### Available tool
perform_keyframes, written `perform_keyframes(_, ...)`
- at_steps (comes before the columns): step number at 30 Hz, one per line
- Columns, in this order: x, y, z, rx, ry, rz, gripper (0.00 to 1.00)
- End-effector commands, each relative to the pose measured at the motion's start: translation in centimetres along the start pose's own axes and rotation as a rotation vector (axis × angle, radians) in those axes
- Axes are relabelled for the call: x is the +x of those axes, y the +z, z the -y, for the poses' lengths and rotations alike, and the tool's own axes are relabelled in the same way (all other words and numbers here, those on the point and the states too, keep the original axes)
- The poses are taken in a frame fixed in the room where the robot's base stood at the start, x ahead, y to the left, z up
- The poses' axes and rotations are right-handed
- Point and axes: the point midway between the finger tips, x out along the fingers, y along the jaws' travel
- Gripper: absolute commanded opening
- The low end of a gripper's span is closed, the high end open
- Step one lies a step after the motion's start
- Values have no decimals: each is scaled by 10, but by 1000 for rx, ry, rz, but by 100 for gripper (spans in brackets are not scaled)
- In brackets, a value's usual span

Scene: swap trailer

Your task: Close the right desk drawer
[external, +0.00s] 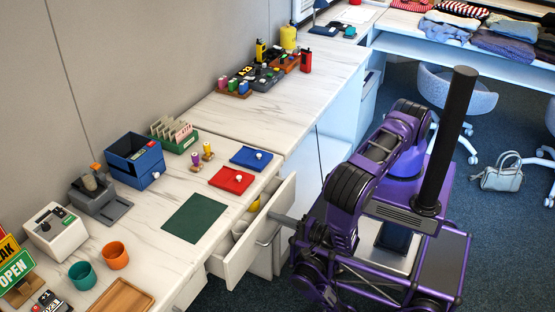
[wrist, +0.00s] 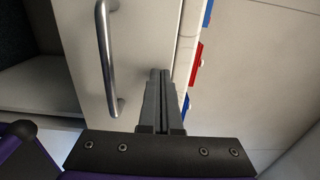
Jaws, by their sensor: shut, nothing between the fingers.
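The white desk drawer (external: 240,262) stands pulled out from under the marble-topped desk, with objects inside, one of them yellow. Its front panel carries a curved metal handle (external: 268,238). In the wrist view the pale front panel (wrist: 138,35) fills the middle, with the handle (wrist: 105,60) to the left of my fingers. My gripper (external: 273,214) is shut and empty, at the drawer front, beside the handle and not around it. In the wrist view its fingers (wrist: 159,74) point at the panel near its right edge. I cannot tell whether the fingertips touch it.
The desktop above holds a red tray (external: 231,181), a blue tray (external: 251,158) and a dark green mat (external: 194,218). An open shelf space (wrist: 40,95) shows left of the panel in the wrist view. Chairs and a handbag (external: 502,178) are on the floor at the right.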

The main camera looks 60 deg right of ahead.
Motion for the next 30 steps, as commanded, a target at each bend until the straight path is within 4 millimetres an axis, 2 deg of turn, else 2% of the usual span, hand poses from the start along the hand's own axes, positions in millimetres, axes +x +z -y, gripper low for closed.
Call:
perform_keyframes(13, 7, 0, 0, 1, -2, -2, 0)
perform_keyframes(16, 22, 0, -2, 2, -2, -5, 0)
perform_keyframes(24, 82, 0, -2, 3, -2, -4, 0)
perform_keyframes(30, 95, 0, 1, 1, -2, -1, 0)
